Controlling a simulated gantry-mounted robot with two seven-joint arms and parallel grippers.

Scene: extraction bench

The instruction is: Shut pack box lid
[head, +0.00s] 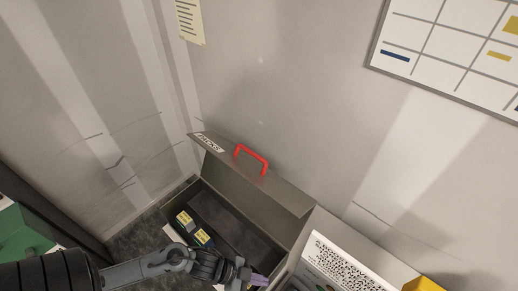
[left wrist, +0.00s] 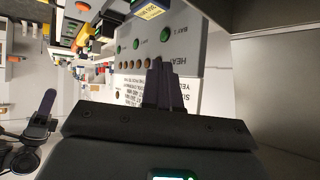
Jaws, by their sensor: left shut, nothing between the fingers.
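The pack box (head: 255,238) stands against the back wall in the head view, open at the top. Its grey lid (head: 225,168) is raised and leans back toward the wall, with a red handle (head: 251,158) and a white label on it. My left gripper (head: 256,280) is at the front of the box, low in the head view, apart from the lid. In the left wrist view its fingers (left wrist: 165,88) are together with nothing between them. A dark jointed shape with a purplish tip (left wrist: 42,112) at the left there may be my right gripper; its jaws are unclear.
Yellow-labelled packs (head: 203,238) lie inside the box. A grey panel lettered HEAT (left wrist: 175,50) is behind my left fingers. The space above the box is clear.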

